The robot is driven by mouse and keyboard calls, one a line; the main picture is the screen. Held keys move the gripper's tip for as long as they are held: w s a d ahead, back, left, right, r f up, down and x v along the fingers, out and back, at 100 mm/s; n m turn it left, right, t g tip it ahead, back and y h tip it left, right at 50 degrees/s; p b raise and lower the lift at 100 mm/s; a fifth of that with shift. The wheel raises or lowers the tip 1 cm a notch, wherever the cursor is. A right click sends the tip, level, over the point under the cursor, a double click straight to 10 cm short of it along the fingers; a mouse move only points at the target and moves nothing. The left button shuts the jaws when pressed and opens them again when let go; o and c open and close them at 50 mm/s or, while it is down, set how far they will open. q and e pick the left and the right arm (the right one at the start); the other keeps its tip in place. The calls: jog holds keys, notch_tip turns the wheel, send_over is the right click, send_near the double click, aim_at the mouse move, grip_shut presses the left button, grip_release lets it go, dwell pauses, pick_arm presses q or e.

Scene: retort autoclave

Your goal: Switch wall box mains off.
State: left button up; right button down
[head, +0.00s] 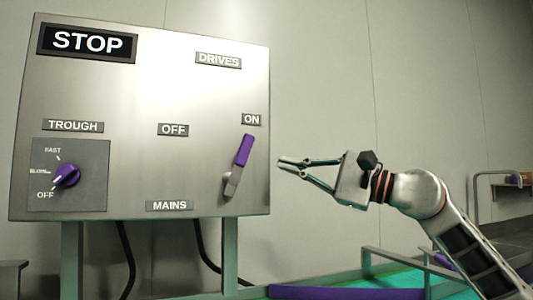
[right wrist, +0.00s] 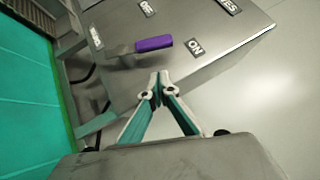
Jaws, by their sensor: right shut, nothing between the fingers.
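The wall box (head: 120,100) is a grey metal panel on legs. Its mains lever (head: 243,151) has a purple grip on a grey metal arm and tilts up and right, its tip just under the ON label (head: 251,119). The OFF label (head: 173,130) is to the left and the MAINS label (head: 170,206) is below. The lever also shows in the right wrist view (right wrist: 153,44), ahead of the fingertips. My right gripper (head: 281,163) is shut and empty, just right of the lever and apart from it in the head view; it also shows in the right wrist view (right wrist: 160,76). My left gripper is not in view.
A trough knob (head: 67,175) with a purple pointer sits at the panel's lower left. A STOP sign (head: 88,42) and a DRIVES label (head: 219,60) are above. A purple rail and green surface lie below right. Bare wall is behind my right arm.

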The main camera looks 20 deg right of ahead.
aim_at(250, 150)
jog(key=a, duration=0.1)
jog(key=w+a+r, duration=0.1)
jog(key=a, duration=0.3)
jog(key=shift+w+r, duration=0.15)
jog(key=shift+r, duration=0.25)
jog(key=shift+p, duration=0.3)
jog(key=shift+a+r+n+g+p, duration=0.2)
jog(key=shift+r+n+g+p, duration=0.15)
jog(key=shift+p, duration=0.4)
